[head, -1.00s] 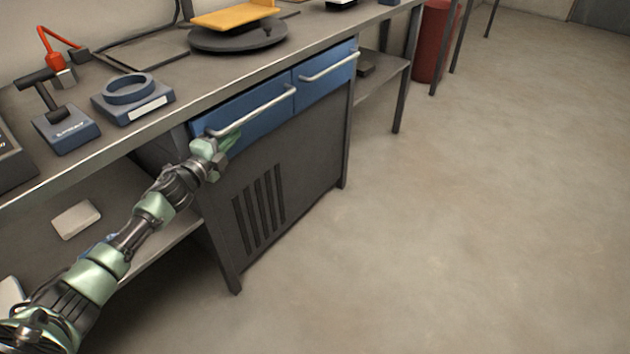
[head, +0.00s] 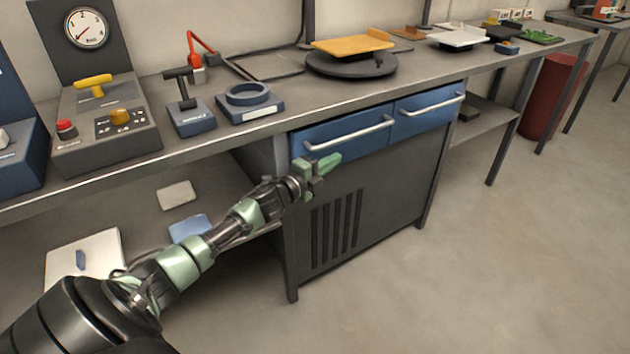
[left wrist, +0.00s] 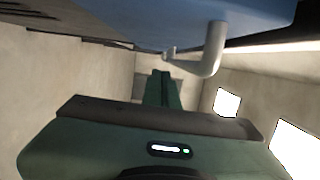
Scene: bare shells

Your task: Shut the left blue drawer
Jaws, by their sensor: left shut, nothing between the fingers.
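The left blue drawer (head: 345,130) is in the cabinet under the bench, with a pale bar handle (head: 352,137). Its front looks about level with the right blue drawer (head: 428,112); a small gap cannot be ruled out. My left gripper (head: 334,161) is shut and empty, just below and in front of the left drawer's handle. In the left wrist view the shut green fingers (left wrist: 163,78) point ahead, with a blue drawer front (left wrist: 180,22) above and the curved handle end (left wrist: 214,48) at upper right. Contact cannot be told. My right gripper is not in view.
The bench top (head: 285,122) holds a ring-topped block (head: 262,108), a lever device (head: 190,120) and a round dark turntable (head: 340,70) with a yellow plate. A low shelf (head: 150,225) is left of the cabinet. The floor in front is clear.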

